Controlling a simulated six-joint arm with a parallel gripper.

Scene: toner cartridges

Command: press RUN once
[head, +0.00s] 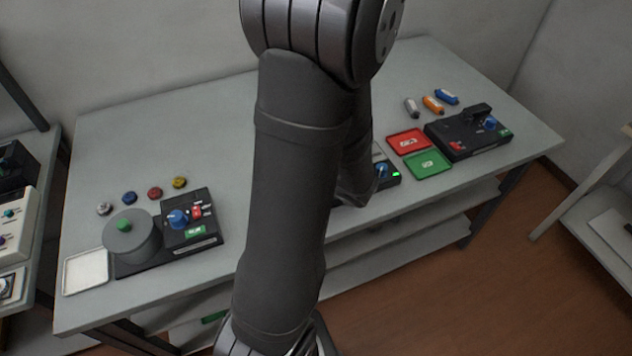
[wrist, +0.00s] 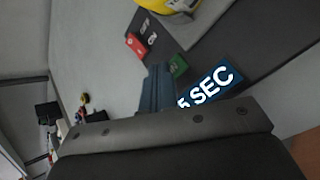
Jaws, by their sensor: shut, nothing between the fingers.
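In the wrist view, my gripper (wrist: 160,72) is shut and empty, with its tips near a small green piece (wrist: 178,66) on a dark panel (wrist: 215,65). White marks on the green piece are too small to read; I cannot tell whether the tips touch it. In the head view, my arm hides my gripper and most of the middle device (head: 391,166), whose blue knob (head: 381,170) and lit green light (head: 396,174) show. The left device (head: 208,207) carries a green piece with white lettering (head: 195,231), a blue knob (head: 177,219) and a red switch (head: 196,212).
A blue "5 SEC" label (wrist: 210,86), a red piece (wrist: 135,44) and a yellow part (wrist: 170,5) show in the wrist view. A red tray (head: 408,141), a green tray (head: 428,164), a right-hand device (head: 468,135), several cartridges (head: 433,104) and a white tray (head: 86,272) stand on the table.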

